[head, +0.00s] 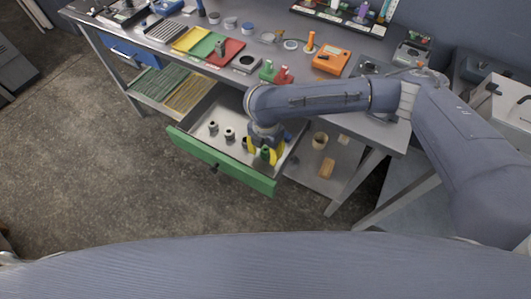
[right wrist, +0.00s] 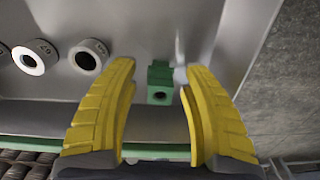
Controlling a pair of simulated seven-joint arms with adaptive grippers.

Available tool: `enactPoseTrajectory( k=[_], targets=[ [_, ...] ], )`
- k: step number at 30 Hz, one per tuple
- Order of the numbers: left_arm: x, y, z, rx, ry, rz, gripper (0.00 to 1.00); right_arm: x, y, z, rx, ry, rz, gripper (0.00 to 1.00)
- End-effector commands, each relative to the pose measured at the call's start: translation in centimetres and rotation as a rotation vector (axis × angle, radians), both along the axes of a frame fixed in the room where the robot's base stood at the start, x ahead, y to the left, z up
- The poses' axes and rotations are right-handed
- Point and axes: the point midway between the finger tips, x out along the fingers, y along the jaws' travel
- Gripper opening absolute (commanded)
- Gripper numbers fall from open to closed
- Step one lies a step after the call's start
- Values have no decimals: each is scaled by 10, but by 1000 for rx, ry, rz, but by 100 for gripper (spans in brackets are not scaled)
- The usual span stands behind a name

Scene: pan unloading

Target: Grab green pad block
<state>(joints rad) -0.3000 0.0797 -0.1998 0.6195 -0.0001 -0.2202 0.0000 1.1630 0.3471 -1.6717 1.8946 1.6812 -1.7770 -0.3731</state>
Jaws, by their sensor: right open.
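A small green block (right wrist: 159,84) with a dark round hole lies in the open drawer (head: 222,167). In the right wrist view it sits between the two yellow fingers of my right gripper (right wrist: 160,72), with gaps on both sides. My right gripper (head: 262,152) is open and reaches down into the right part of the drawer in the head view. The green block (head: 266,154) is partly hidden there by the fingers. My left gripper is not in view.
Several grey cylinders with holes, such as this one (right wrist: 89,55), stand in the drawer to the left. The workbench (head: 205,68) above holds coloured pads, another green block (head: 267,72), a red block (head: 284,75) and an orange box (head: 331,60). A lower shelf (head: 310,177) is at right.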

Motion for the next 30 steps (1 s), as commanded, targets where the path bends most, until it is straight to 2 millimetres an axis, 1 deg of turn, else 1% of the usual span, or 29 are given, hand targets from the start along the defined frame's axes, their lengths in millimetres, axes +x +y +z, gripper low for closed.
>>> enactPoseTrajectory(
  k=[4,11,12,24,30],
  targets=[
    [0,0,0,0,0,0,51,0,0,-6,-1,-1,1,47],
    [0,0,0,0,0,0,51,0,0,-6,-1,-1,1,47],
    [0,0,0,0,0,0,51,0,0,-6,-1,-1,1,46],
    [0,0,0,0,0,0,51,0,0,-6,-1,-1,1,0],
    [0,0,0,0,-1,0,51,0,0,-6,-1,-1,1,0]
  ],
)
